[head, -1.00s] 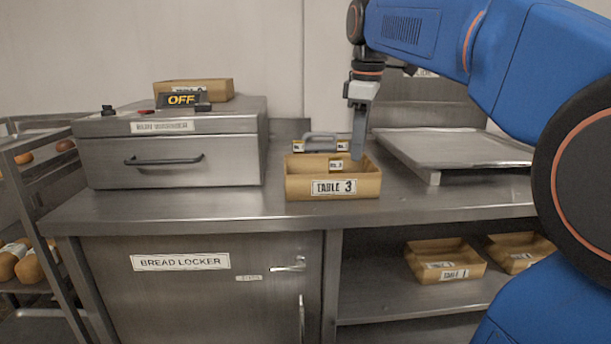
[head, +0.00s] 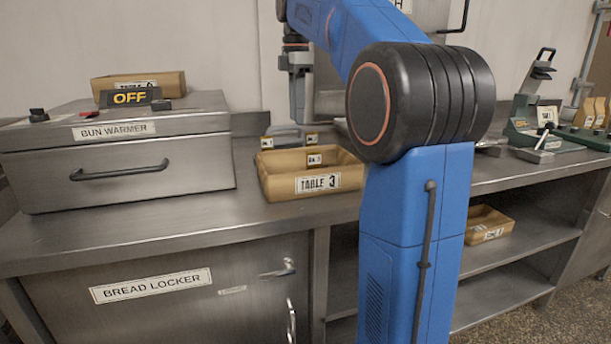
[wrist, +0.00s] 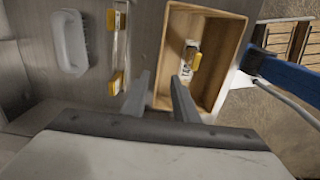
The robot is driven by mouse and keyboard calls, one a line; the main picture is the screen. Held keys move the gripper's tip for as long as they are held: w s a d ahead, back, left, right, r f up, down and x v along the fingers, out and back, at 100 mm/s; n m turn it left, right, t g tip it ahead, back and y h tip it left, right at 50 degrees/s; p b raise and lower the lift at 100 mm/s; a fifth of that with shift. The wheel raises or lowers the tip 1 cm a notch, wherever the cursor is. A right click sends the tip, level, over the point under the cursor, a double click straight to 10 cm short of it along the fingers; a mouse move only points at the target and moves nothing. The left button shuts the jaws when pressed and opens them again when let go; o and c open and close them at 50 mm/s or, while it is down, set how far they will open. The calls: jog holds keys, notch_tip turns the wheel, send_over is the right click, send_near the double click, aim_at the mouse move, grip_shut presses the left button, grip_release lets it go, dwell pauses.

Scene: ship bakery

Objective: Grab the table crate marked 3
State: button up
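The crate marked TABLE 3 (head: 284,188) is an open tan box upright on the steel counter, its label facing me. My arm's elbow covers part of its right end. A small yellow-tagged item (head: 314,159) lies inside; it also shows in the wrist view (wrist: 195,60). My gripper (head: 298,118) points down, above and behind the crate in the head view. In the wrist view its two fingers (wrist: 161,92) are apart with nothing held. One finger appears outside the crate's left wall (wrist: 157,75) and the other over its inside; contact cannot be told.
A bun warmer (head: 117,170) reading OFF stands left, with another crate (head: 158,82) on top. A brush (wrist: 72,45) and yellow-ended items (wrist: 117,82) lie beside the crate. Another crate (head: 488,228) sits on the lower shelf. The counter front (head: 200,218) is clear.

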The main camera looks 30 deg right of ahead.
notch_tip(320, 180, down, 7)
jog(key=shift+f, duration=0.1)
jog(key=shift+w+d+f, duration=0.1)
jog(key=shift+d+f, duration=0.05)
jog(key=shift+f, duration=1.2)
jog(key=shift+d+f, duration=0.1)
jog(key=shift+f, duration=1.2)
grip_shut()
